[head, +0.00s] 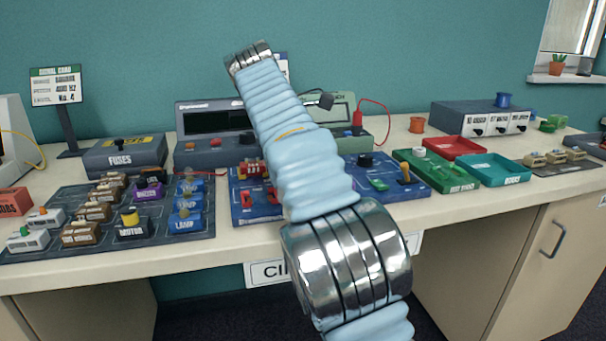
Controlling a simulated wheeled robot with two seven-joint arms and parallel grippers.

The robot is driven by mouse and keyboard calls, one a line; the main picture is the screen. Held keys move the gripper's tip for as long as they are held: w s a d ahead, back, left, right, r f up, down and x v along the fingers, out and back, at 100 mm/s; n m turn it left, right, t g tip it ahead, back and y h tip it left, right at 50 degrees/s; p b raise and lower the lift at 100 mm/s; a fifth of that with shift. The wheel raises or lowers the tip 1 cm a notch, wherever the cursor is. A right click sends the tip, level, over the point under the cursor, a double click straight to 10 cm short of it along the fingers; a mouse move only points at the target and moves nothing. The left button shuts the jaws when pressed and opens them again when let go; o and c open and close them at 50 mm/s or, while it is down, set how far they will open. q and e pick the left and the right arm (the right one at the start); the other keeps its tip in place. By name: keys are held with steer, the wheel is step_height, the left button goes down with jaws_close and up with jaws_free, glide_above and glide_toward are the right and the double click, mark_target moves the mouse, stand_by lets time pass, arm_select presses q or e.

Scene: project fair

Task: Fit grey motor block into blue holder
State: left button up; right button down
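A dark grey block labelled MOTOR (133,227) with a yellow top stands at the front of a dark tray (60,250) at the left, among other labelled blocks. A blue board (243,214) with red parts lies at mid-table. My pale-blue-sleeved arm crosses in front of this board and hides its middle, so I cannot make out a motor holder on it. The arm rises from the bottom toward upper left and ends in a metal ring above the instruments. No gripper fingers show, and my other arm is out of view.
Blue LAMP blocks (186,222) and brown blocks (94,211) crowd the dark tray. A FUSES box (125,155) and grey meters (205,152) stand behind. Green (437,172), red (455,147) and teal (497,169) trays lie at right. The table's front strip is mostly clear.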

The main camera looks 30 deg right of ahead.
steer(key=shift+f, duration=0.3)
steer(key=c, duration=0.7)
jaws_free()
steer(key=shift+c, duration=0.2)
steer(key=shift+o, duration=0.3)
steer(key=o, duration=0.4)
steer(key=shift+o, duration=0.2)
